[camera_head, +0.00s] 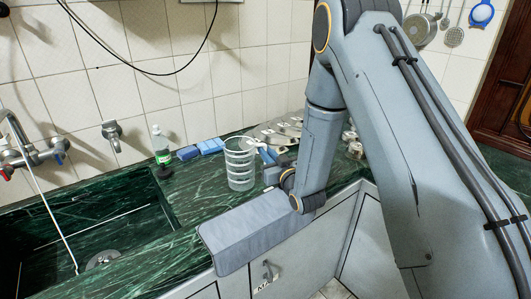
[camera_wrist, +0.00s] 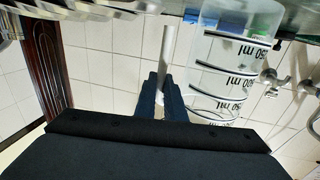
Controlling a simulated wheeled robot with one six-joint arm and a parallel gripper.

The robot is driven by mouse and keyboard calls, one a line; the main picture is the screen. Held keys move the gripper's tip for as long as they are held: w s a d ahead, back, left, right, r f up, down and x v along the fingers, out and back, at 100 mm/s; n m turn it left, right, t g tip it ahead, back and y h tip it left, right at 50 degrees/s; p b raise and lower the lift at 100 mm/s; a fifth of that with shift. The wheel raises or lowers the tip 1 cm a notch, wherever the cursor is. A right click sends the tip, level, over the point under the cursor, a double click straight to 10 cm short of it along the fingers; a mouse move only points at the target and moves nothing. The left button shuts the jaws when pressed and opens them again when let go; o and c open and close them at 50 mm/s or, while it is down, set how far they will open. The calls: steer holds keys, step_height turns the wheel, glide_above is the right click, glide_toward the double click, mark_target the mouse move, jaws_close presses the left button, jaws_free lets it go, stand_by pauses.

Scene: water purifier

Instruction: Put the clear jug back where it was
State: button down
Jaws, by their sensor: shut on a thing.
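The clear jug (camera_head: 240,165) stands upright over the green counter, to the right of the sink. I cannot tell whether its base touches the counter. In the wrist view the clear jug (camera_wrist: 222,75) shows dark rings and ml marks. Its pale straight handle (camera_wrist: 168,45) runs down to my fingers. My gripper (camera_wrist: 160,88) is shut on the handle, with two dark blue fingers close together. In the head view my gripper (camera_head: 268,155) is to the right of the jug, partly hidden by my arm.
Left of the jug are a green-labelled bottle (camera_head: 161,145) and blue blocks (camera_head: 210,146). The sink (camera_head: 90,225) is at the left. Metal items (camera_head: 283,130) lie behind right. Some counter before the jug is clear.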

steer(key=shift+f, duration=0.35)
steer(key=c, duration=1.8)
jaws_free()
steer(key=shift+c, duration=0.2)
